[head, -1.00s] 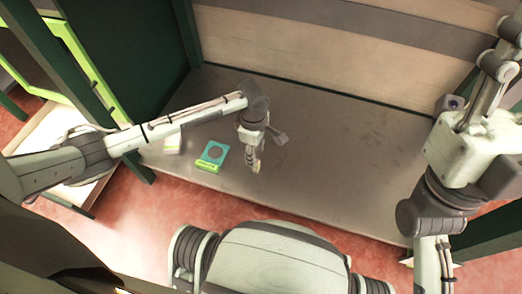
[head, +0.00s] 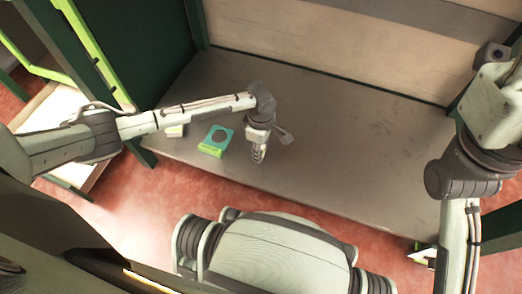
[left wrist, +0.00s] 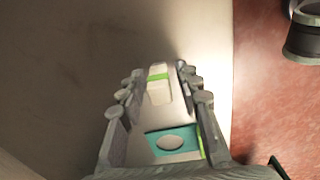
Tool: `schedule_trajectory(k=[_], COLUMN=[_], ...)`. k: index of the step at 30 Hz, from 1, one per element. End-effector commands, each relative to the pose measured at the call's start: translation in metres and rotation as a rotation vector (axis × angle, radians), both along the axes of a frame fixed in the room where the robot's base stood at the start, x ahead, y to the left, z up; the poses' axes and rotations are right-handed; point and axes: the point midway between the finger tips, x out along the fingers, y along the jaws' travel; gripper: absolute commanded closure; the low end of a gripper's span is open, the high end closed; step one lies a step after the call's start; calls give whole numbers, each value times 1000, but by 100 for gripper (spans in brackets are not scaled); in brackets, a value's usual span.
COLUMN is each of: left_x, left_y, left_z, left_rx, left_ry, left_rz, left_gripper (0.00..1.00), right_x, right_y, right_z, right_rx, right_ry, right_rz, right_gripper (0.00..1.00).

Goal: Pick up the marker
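I cannot make out a marker in either view. My left gripper (head: 258,154) points down over the grey table, to the right of a teal and green holder with a round hole (head: 210,149). In the left wrist view its two fingers are apart with a gap between the tips (left wrist: 160,74). Through that gap I see a white piece with a green band (left wrist: 158,93) and, nearer, the teal holder (left wrist: 190,142). Nothing is clearly gripped. My right arm is at the right edge of the head view, and its gripper is not visible.
The grey table (head: 340,160) is mostly bare to the right of my left gripper. A small pale block (head: 175,131) lies left of the holder, partly under my left arm. A striped pale wall (head: 330,45) and a dark green side panel (head: 145,55) bound the table.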

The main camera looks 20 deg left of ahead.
Motion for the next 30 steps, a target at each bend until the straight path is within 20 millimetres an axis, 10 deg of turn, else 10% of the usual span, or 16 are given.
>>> schedule_trajectory(k=[7, 17, 30], left_x=[0, 0, 0], left_y=[0, 0, 0], left_z=[0, 6, 86], left_rx=[0, -1, -1], left_ry=[0, 0, 0], left_rz=[-1, -1, -1], left_gripper=[100, 100, 100], right_x=[0, 0, -3], right_y=[0, 0, -5], right_z=[0, 4, 0], right_rx=[0, 1, 61], right_ry=[0, -2, 114], right_rz=[0, -1, -4], right_gripper=[60, 60, 60])
